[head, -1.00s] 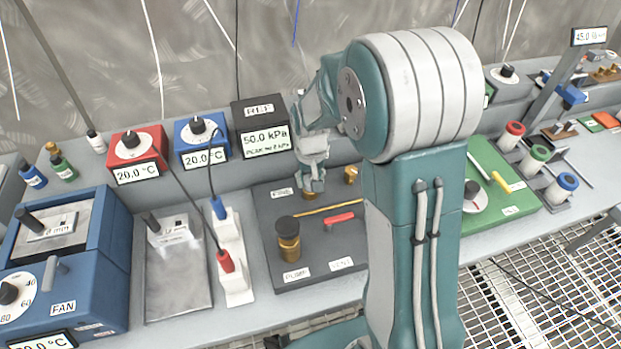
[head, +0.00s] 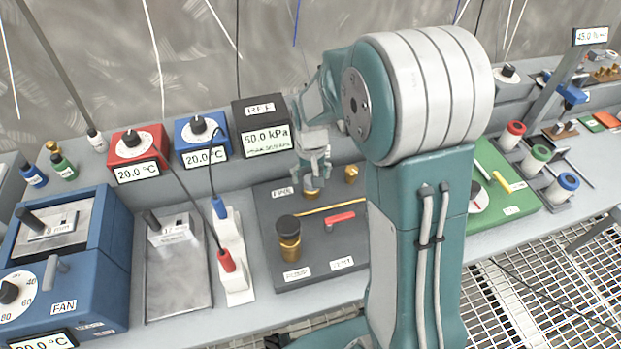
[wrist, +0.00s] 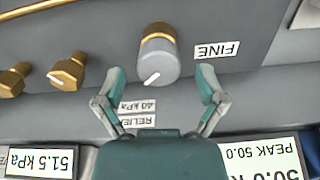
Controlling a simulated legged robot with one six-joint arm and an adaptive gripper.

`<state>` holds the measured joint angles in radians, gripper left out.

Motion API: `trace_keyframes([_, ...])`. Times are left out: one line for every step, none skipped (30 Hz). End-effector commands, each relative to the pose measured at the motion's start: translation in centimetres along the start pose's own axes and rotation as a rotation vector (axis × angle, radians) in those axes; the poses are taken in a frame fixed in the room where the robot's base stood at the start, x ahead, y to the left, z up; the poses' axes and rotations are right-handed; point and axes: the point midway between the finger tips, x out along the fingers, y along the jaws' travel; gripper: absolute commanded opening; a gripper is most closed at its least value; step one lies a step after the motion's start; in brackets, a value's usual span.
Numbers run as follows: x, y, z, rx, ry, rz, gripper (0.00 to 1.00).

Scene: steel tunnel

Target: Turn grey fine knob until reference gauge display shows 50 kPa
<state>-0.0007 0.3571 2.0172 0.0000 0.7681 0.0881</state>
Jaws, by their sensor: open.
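The grey fine knob (wrist: 158,58), with a white pointer line and a brass collar, sits beside the FINE label (wrist: 216,50) in the wrist view. My gripper (wrist: 160,80) is open, its two fingers spread on either side of the knob, apart from it. Part of that display (wrist: 270,160) shows upside down in the wrist view with PEAK 50.0.
Brass fittings (wrist: 68,72) stand left of the knob in the wrist view. Another display (wrist: 40,161) there reads 51.5 kPa. On the panel are a brass pump with a black cap (head: 289,238) and a red vent lever (head: 339,217).

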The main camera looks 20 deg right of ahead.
Motion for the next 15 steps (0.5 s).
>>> trace_keyframes([-1.0, 0.0, -0.1, 0.0, 0.006, 0.0, 0.89])
trace_keyframes([-1.6, 0.0, -0.1, 0.0, 0.005, 0.0, 0.89])
trace_keyframes([-2.5, 0.0, -0.1, 0.0, 0.007, 0.0, 0.89])
trace_keyframes([-3.1, -0.1, -0.1, 0.0, 0.005, 0.0, 0.89])
trace_keyframes([-3.8, -0.1, -0.1, 0.0, 0.006, 0.0, 0.89])
trace_keyframes([-4.6, -0.1, -0.1, 0.0, 0.006, 0.0, 0.89])
trace_keyframes([-5.2, -0.1, -0.1, 0.0, 0.004, 0.0, 0.89])
trace_keyframes([-5.9, -0.1, -0.1, 0.0, 0.005, 0.0, 0.89])
trace_keyframes([-6.7, -0.1, -0.2, 0.0, 0.004, 0.0, 0.89])
trace_keyframes([-7.2, -0.1, -0.1, 0.0, 0.003, 0.0, 0.89])
trace_keyframes([-7.8, -0.1, -0.1, 0.0, 0.003, 0.0, 0.89])
trace_keyframes([-8.4, -0.1, -0.1, 0.0, 0.002, 0.0, 0.89])
trace_keyframes([-8.9, -0.1, -0.1, 0.0, 0.002, 0.0, 0.89])
trace_keyframes([-9.2, -0.1, -0.1, 0.0, 0.001, 0.001, 0.89])
trace_keyframes([-9.6, -0.1, -0.1, 0.0, -0.001, 0.001, 0.89])
